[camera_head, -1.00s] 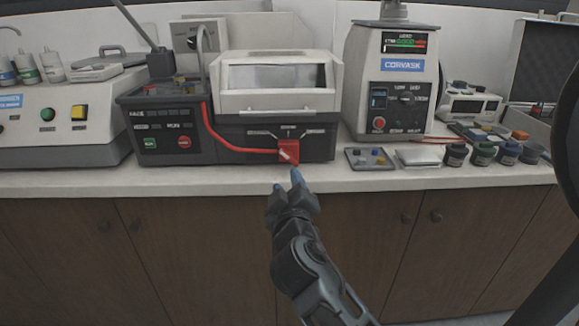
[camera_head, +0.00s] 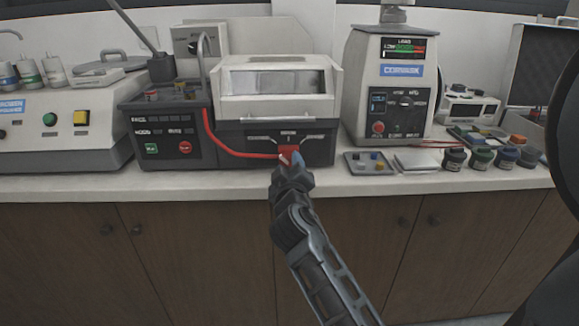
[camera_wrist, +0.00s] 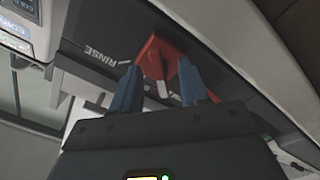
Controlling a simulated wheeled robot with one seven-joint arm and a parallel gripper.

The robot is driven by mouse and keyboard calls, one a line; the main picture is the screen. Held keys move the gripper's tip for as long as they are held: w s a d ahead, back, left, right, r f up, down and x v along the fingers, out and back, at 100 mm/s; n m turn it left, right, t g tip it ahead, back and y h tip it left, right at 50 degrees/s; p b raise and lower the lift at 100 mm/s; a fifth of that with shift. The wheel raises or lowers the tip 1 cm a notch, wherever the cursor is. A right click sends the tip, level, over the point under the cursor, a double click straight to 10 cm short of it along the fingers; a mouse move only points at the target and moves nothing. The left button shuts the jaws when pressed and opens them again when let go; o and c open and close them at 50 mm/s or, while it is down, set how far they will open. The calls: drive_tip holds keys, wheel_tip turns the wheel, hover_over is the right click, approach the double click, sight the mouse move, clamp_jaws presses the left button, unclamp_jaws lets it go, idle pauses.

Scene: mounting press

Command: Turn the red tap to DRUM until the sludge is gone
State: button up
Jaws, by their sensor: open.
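The red tap (camera_head: 287,150) is on the dark front panel of the machine with the clear-windowed white lid (camera_head: 277,82). A red hose (camera_head: 222,143) runs to it from the left. My gripper (camera_head: 291,160) is at the tap and partly covers it. In the wrist view the gripper (camera_wrist: 158,90) is open, with its blue fingers on either side of the lower part of the red tap (camera_wrist: 158,57). I cannot tell if the fingers touch it. The word RINSE shows left of the tap. The DRUM label and any sludge cannot be made out.
A CORVASK machine (camera_head: 392,90) stands to the right, with a small tray (camera_head: 352,168) and several jars at the counter's front. A control unit with a green button (camera_head: 50,119) stands at the left. The counter's front edge (camera_head: 200,189) lies below the tap.

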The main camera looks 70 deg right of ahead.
drive_tip(key=shift+c, duration=0.3)
clamp_jaws()
